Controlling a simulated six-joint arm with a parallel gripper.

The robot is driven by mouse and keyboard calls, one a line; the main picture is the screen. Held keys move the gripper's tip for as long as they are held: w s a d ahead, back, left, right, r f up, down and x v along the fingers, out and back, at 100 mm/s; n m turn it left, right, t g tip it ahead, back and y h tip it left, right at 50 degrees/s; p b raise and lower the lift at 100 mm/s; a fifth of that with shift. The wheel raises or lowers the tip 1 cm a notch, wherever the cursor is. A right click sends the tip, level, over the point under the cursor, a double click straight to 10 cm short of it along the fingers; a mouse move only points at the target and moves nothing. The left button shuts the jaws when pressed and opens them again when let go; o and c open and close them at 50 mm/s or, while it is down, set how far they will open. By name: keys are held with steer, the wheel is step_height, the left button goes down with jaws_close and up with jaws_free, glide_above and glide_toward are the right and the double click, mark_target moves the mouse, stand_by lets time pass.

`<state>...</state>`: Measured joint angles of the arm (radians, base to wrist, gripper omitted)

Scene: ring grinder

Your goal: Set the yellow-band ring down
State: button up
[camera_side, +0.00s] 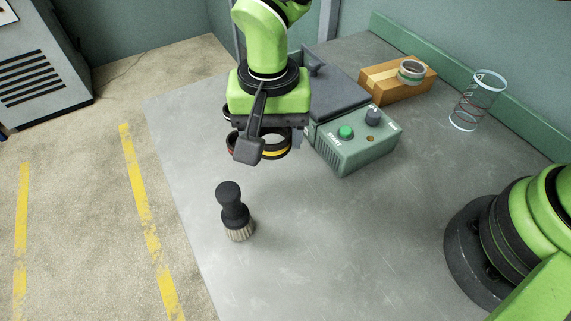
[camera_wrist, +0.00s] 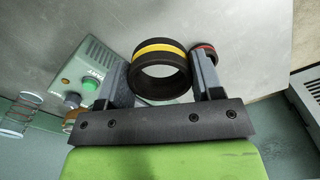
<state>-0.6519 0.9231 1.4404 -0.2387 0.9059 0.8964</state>
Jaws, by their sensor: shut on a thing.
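My gripper (camera_wrist: 161,68) is shut on a dark ring with a yellow band (camera_wrist: 160,46), held between its two fingers. In the side view my gripper (camera_side: 272,140) points down beside the green machine, and the yellow-band ring (camera_side: 275,153) shows partly behind the near finger. The side view does not clearly show the gap between the ring and the table. A second dark ring with a red band (camera_wrist: 206,47) shows partly behind the right finger in the wrist view. In the side view this ring (camera_side: 231,150) is mostly hidden by my gripper.
The green grinder box (camera_side: 350,158) has a green START button and a dark knob. Behind it, a brown box (camera_side: 392,92) bears a pale ring (camera_side: 411,71).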

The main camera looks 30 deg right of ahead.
steer(key=r+m, duration=0.1)
steer(key=m, duration=0.1)
glide_above(325, 224)
step_height(325, 224, down, 10)
stand_by(0.4)
steer(key=shift+f, duration=0.1)
steer(key=o, duration=1)
